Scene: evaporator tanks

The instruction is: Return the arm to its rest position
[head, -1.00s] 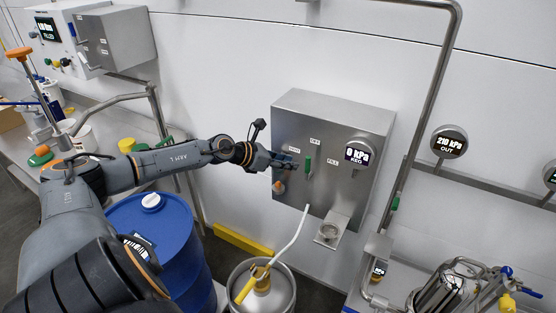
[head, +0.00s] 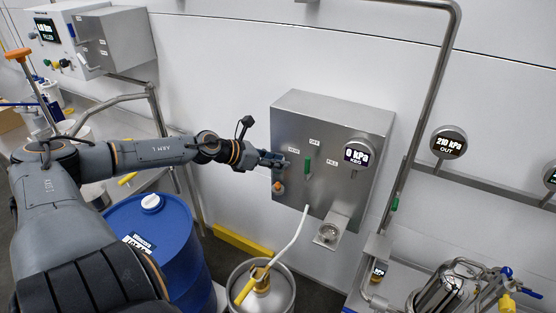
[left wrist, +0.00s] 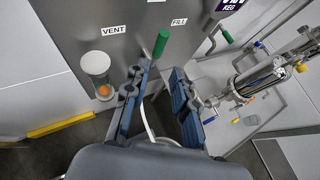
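My left arm (head: 155,152) reaches in from the left, over the blue drum. Its gripper (head: 277,159) is in front of the left side of the steel keg panel (head: 340,118), near the VENT label. In the left wrist view the gripper's two fingers (left wrist: 158,98) stand apart with nothing held between them. The green handle (head: 308,166) on the panel is upright; it also shows in the left wrist view (left wrist: 161,43), beyond the fingers and apart from them. My right gripper is not in view.
A blue drum (head: 175,248) stands below the arm. A steel keg (head: 272,297) with a pale hose (head: 293,235) stands below the panel. A control box (head: 122,38) and a bench railing are at the upper left. Pipes and gauges (head: 448,142) are at the right.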

